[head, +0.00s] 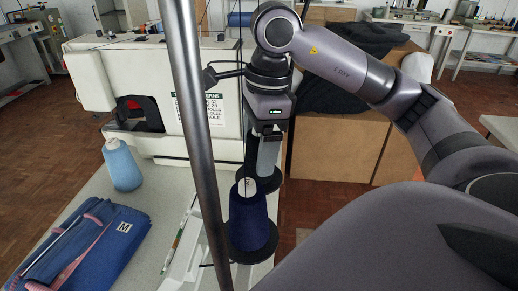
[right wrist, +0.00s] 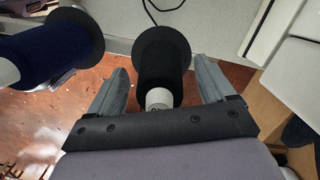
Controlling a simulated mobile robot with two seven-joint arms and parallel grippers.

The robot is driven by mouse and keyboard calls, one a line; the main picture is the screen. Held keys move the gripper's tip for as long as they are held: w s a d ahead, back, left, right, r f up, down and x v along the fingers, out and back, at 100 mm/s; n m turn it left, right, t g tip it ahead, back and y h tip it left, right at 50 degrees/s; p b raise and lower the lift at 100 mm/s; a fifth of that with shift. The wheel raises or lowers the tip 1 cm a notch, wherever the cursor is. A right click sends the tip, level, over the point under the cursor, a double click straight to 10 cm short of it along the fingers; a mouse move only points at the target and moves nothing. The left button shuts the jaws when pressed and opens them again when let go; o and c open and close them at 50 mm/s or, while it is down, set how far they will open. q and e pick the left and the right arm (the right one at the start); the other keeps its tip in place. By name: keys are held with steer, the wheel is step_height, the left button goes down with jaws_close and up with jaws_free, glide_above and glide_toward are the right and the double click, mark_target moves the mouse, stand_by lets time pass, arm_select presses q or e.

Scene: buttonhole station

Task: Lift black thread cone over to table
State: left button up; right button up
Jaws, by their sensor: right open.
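The black thread cone (right wrist: 163,55) stands on a round black base, between the two spread fingers of my right gripper (right wrist: 161,66) in the right wrist view. Its pale tip points toward the palm, and gaps show on both sides. In the head view my right gripper (head: 266,158) points down behind the navy cone; the black cone is mostly hidden there, with a dark base (head: 270,183) showing below the fingers. The pale table (head: 158,207) lies to the left. My left gripper is not in view.
A navy thread cone (head: 248,212) stands close in front of my right gripper; it also shows in the wrist view (right wrist: 45,48). A metal pole (head: 196,130) crosses the head view.

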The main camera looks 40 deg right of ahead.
steer(key=shift+f, duration=0.35)
steer(key=c, duration=1.2)
steer(key=shift+r, duration=0.1)
steer(key=shift+w+a+r, duration=0.1)
steer(key=shift+r, duration=1.4)
steer(key=shift+w+a+f+g+h+p, duration=0.15)
steer(key=shift+w+a+g+h+p, duration=0.1)
steer(key=shift+g+h+p, duration=0.6)
steer(key=shift+p, duration=0.3)
steer(key=shift+w+a+f+g+h, duration=0.15)
steer(key=shift+w+g+h, duration=0.1)
steer(key=shift+g, duration=0.2)
